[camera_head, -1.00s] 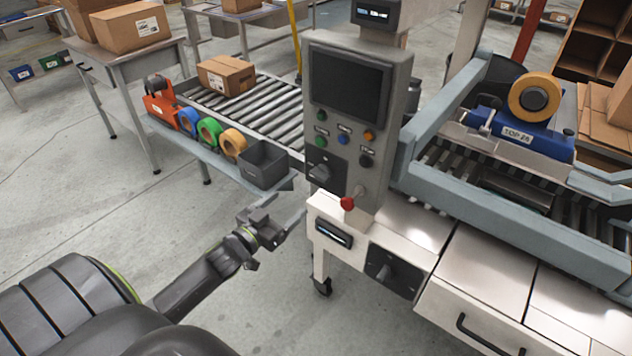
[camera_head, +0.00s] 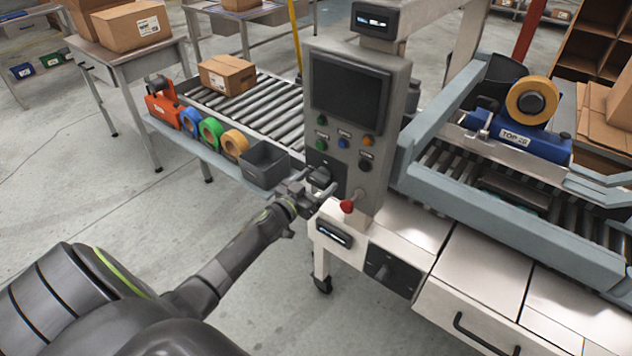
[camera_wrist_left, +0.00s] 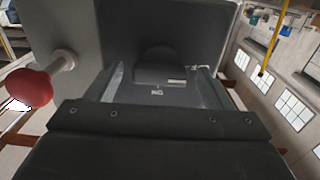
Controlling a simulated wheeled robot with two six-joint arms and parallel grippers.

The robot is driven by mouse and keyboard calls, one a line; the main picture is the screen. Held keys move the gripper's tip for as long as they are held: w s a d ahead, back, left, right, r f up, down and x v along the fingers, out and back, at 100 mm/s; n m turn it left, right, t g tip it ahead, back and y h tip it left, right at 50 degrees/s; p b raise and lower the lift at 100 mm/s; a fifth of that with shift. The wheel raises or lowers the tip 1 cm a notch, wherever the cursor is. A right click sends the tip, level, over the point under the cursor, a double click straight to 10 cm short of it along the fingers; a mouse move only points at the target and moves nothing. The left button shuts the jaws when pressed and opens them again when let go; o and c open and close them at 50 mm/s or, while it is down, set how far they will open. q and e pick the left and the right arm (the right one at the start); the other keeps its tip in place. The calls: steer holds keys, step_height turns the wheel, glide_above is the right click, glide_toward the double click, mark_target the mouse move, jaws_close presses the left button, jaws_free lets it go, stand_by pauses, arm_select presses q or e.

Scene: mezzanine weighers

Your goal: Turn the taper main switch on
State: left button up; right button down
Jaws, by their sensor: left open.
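The control panel (camera_head: 348,95) is a grey upright box with a dark screen. At its lower left is a dark switch plate with a black rotary knob (camera_head: 320,174), partly hidden by my gripper. In the left wrist view the knob (camera_wrist_left: 160,66) sits on the dark plate, with an upside-down "ON" mark just below it. My left gripper (camera_head: 321,185) is open in front of the plate. Its fingers (camera_wrist_left: 160,85) stand on either side of the knob; I cannot tell whether they touch it. My right gripper is not in view.
A red knob (camera_head: 347,206) sticks out beside the switch and shows large at the left in the wrist view (camera_wrist_left: 30,88). A grey bin (camera_head: 265,165) and tape rolls sit left.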

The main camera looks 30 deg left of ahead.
arm_select(q)
steer(key=shift+w, duration=0.1)
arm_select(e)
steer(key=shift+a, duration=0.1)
arm_select(q)
steer(key=c, duration=1)
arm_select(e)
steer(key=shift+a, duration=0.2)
